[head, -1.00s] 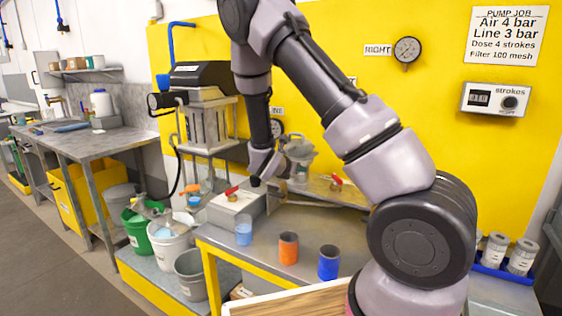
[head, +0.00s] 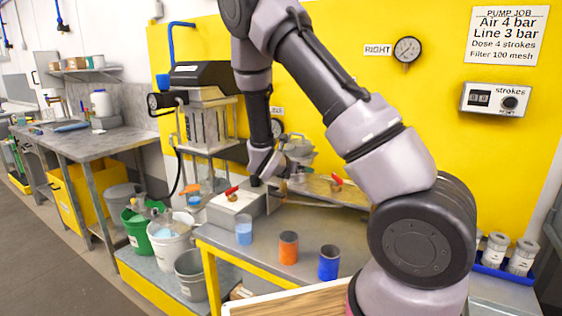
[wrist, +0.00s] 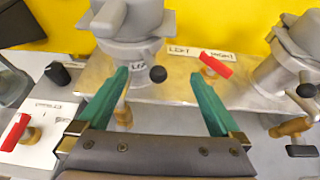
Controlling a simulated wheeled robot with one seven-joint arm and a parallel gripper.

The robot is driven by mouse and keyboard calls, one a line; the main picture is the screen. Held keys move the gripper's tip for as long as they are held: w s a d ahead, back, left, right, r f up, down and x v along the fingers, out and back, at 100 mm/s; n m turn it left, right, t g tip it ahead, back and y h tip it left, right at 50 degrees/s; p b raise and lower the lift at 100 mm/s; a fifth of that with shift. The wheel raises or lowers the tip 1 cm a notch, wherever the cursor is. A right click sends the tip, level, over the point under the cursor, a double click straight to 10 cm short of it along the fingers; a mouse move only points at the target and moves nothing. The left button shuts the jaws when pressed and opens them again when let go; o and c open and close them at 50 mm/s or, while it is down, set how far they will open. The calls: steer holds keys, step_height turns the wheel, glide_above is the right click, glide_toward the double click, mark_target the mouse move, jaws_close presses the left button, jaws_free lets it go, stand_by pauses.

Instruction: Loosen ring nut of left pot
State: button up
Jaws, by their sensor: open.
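A black ball knob (wrist: 158,74) sits just below the pot, and a brass handle (wrist: 123,113) hangs lower. I cannot tell for certain which part is the ring nut. My gripper (wrist: 160,78) is open, its two teal fingers spread in front of the pot's lower part with nothing clearly held. In the head view a grey pot (head: 300,148) shows beside my wrist, and the fingers are mostly hidden.
The right pot (wrist: 302,38) stands at the right. Another red lever (wrist: 15,131) is on a white box (wrist: 45,140) at left. Orange (head: 289,248) and blue (head: 329,263) cups stand on the bench.

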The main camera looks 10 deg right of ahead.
steer(key=v, duration=0.5)
steer(key=shift+s+a, duration=0.15)
steer(key=shift+s, duration=0.05)
stand_by(0.4)
steer(key=s+d+r+m+g+y, duration=0.2)
steer(key=s+d+r+m+g, duration=0.15)
steer(key=s+r+m, duration=0.45)
steer(key=s+d+r+m+g+y, duration=0.1)
steer(key=s+d+r+m+g, duration=0.3)
steer(key=s+m, duration=0.45)
steer(key=s+a+r+m+t+y, duration=0.2)
steer(key=s+a+r+m+y, duration=0.2)
steer(key=s+r+m, duration=0.1)
steer(key=s+a+r+m+t+y, duration=0.3)
steer(key=s+r+m+y, duration=0.1)
steer(key=r+m, duration=0.4)
steer(key=shift+s+a+r+m, duration=0.15)
steer(key=shift+s+a+m, duration=0.2)
steer(key=shift+s+m, duration=0.5)
steer(key=shift+w, duration=0.15)
